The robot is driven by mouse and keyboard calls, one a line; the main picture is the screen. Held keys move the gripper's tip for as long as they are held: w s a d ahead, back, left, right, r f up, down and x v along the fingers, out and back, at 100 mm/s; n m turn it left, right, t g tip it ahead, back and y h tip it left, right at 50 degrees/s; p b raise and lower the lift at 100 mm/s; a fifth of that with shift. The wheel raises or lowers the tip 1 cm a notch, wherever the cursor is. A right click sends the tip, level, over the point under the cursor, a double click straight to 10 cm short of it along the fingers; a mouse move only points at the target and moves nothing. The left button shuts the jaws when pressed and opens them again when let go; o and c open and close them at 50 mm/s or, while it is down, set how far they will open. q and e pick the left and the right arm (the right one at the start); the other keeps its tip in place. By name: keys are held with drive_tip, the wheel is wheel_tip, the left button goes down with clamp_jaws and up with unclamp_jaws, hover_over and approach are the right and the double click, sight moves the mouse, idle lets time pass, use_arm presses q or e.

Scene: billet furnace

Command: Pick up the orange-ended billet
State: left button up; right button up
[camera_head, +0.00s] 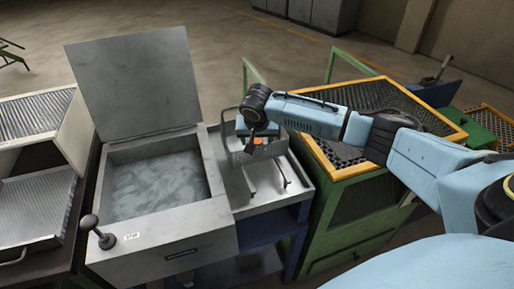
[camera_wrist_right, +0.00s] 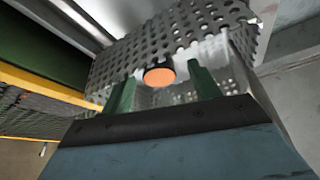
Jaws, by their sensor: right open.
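The billet shows its round orange end (camera_wrist_right: 160,75) in the right wrist view, inside a perforated metal basket (camera_wrist_right: 185,35). Its body is mostly hidden behind that end. My right gripper (camera_wrist_right: 163,84) is open, its two green fingers on either side of the orange end with gaps visible. I cannot tell how deep the fingers reach along the billet. In the head view the basket (camera_head: 236,158) stands on a grey side tray, a small orange patch (camera_head: 258,141) shows in it, and my right gripper (camera_head: 257,133) is over it. My left gripper is not in view.
Left of the basket is a grey tank (camera_head: 212,218) of cloudy liquid with its lid (camera_head: 135,85) raised. A green stand with a yellow-rimmed mesh bin (camera_head: 340,174) is close on the right, under my right arm. A ribbed rack (camera_head: 35,210) stands far left.

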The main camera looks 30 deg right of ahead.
sight(257, 140)
drive_tip(key=x, duration=0.3)
drive_tip(key=shift+w+d+f, duration=0.1)
drive_tip(key=shift+f, duration=0.2)
clamp_jaws()
